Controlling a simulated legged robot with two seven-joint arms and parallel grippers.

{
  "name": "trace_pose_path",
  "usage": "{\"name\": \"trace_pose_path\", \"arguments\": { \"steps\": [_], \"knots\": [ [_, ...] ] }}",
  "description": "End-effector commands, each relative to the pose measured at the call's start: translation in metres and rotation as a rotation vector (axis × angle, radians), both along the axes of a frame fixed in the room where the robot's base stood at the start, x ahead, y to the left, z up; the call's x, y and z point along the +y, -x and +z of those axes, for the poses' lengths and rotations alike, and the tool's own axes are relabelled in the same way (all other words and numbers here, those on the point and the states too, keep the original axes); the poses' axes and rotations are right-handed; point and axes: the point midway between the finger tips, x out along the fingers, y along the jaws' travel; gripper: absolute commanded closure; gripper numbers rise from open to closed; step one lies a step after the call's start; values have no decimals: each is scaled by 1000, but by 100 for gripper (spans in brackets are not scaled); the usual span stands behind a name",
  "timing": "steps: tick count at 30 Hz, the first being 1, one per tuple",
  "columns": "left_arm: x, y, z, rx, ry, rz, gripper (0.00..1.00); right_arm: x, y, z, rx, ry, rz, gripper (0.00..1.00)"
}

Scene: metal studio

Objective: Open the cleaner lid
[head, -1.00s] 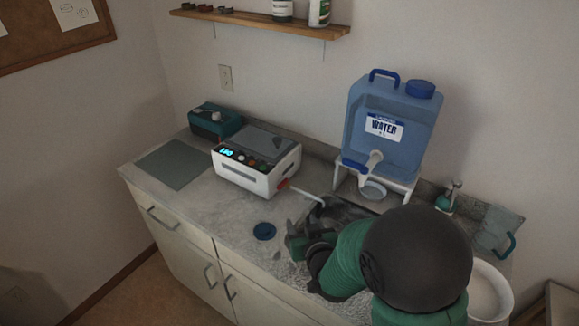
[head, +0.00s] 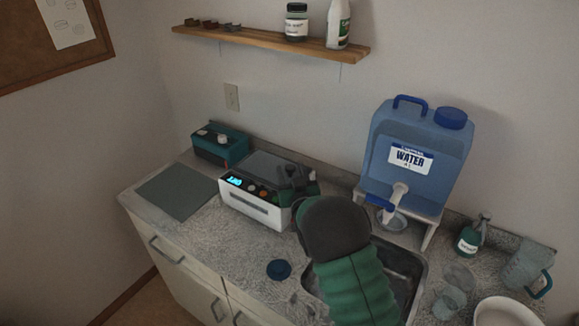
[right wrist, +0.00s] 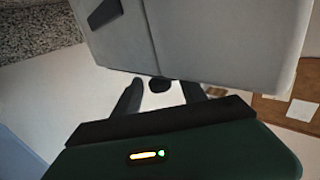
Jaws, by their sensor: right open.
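The cleaner (head: 262,213) is a white box with a lit blue display and several knobs on its front. Its grey lid (head: 270,168) lies flat on top and looks shut. My right gripper (head: 292,180) is at the lid's right end, partly hidden behind my own wrist. In the right wrist view, the grey cleaner lid (right wrist: 205,40) fills the top. The open fingers of my right gripper (right wrist: 160,95) point at its edge, with a small dark knob (right wrist: 159,86) between them; I cannot tell whether they touch it. My left gripper is out of view.
A blue water jug (head: 420,150) on a white stand is at the back right. The sink (head: 408,265) is below my right arm. A blue round cap (head: 278,269) lies on the counter (head: 205,235) in front. A teal box (head: 220,145) stands behind left of the cleaner.

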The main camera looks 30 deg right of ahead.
Motion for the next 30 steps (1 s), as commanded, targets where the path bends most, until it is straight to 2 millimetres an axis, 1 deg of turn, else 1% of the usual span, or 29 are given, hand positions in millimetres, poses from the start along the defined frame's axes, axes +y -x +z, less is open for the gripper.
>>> {"name": "trace_pose_path", "arguments": {
  "steps": [1, 4, 12, 23, 24, 30],
  "knots": [
    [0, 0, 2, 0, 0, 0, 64, -2, -6, 1, -1, 0, 0, 50],
    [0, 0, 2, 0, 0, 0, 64, -4, -14, 1, -1, 0, 0, 50],
    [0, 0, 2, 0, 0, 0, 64, -4, -16, 0, 0, 0, 0, 50],
    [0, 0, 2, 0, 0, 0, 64, -4, -16, 1, -1, 0, 0, 98],
    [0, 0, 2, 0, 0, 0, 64, -4, -16, 1, -1, 0, 0, 100],
    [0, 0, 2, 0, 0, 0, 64, -4, -16, 1, -1, 0, 0, 100]
  ]
}}
